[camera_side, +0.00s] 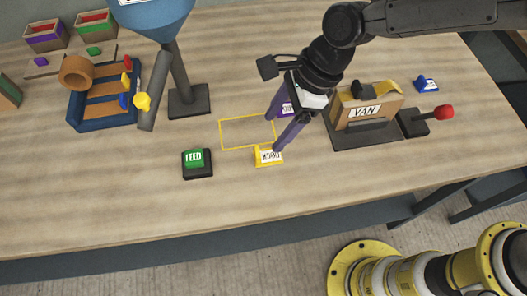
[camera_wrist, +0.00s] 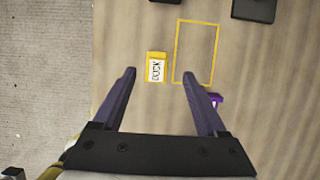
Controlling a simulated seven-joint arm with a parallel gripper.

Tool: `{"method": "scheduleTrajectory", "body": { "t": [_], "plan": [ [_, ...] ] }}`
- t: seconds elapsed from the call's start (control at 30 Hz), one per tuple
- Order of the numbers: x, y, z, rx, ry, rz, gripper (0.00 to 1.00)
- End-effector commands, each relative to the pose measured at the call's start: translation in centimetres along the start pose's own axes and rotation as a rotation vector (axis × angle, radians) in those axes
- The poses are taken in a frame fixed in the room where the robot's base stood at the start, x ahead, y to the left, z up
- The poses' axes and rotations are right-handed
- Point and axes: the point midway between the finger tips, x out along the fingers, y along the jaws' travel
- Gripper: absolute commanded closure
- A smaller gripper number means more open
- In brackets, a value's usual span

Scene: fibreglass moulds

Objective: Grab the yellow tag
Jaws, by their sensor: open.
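The yellow tag (camera_side: 268,160) lies on the wooden table just outside the near right corner of a yellow outlined rectangle. It has a white label with dark lettering; it also shows in the wrist view (camera_wrist: 155,58). My gripper (camera_side: 274,130) is open and empty, its purple fingers pointing down. In the side view the nearer fingertip overlaps the tag's upper edge. In the wrist view my gripper (camera_wrist: 160,77) has the tag ahead of the gap between its fingertips, closer to the left one. I cannot tell the exact height above the tag.
A purple tag (camera_side: 288,108) lies near the far finger, partly hidden. The outlined rectangle (camera_side: 232,149) is empty. A green FEED button (camera_side: 194,158) stands left, and a VAN block (camera_side: 365,112) with a red-knobbed lever (camera_side: 443,112) stands right. A funnel stand (camera_side: 188,100) is behind.

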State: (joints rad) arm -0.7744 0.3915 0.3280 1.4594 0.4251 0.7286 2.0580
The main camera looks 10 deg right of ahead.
Motion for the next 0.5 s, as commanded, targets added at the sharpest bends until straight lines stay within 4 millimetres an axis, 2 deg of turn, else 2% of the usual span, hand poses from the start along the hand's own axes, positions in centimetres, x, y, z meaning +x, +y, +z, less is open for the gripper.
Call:
{"method": "scheduleTrajectory", "body": {
  "t": [0.03,0.13,0.5],
  "plan": [
    [1.0,0.0,-0.1,0.000,0.002,0.001,0.25],
    [2.3,0.0,0.0,0.000,0.001,0.000,0.25],
    [4.8,0.3,0.0,-0.001,0.001,0.001,0.25]
  ]
}}
